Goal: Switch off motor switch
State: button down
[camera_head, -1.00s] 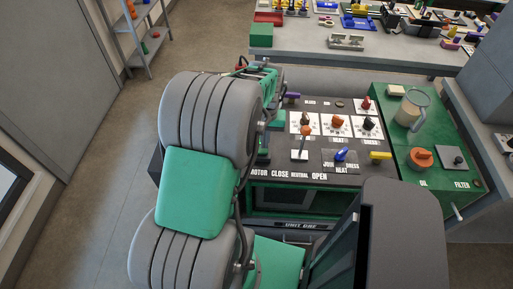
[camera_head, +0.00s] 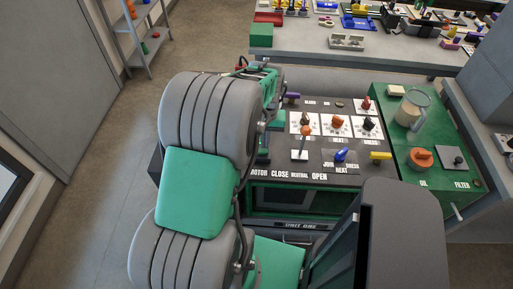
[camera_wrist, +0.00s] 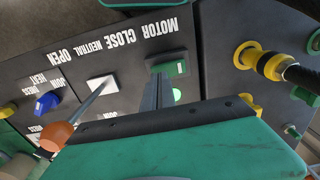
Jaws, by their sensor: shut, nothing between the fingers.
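In the wrist view, which looks at the panel upside down, the motor switch (camera_wrist: 174,68) is a small green rocker in a dark housing beside the word MOTOR. My gripper (camera_wrist: 160,80) is shut and empty. Its dark fingers point at the panel, with their tips right at the near edge of the switch housing. I cannot tell whether they touch it. A pale green round light (camera_wrist: 177,94) shows beside the fingers. In the head view my arm hides the switch and my fingertips; only the MOTOR label shows.
An orange-knobbed lever (camera_wrist: 55,135) rises from the panel close to my gripper; it also shows in the head view (camera_head: 305,131). A blue knob (camera_head: 341,155) and a yellow handle (camera_head: 380,156) lie to its right. A yellow-collared hose fitting (camera_wrist: 262,62) stands right in the wrist view.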

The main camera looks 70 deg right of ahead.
jog(key=shift+f+b, duration=0.7)
jog(key=shift+f, duration=0.35)
dwell(0.7)
jog(key=shift+r+p, duration=2.5)
jog(key=shift+r, duration=1)
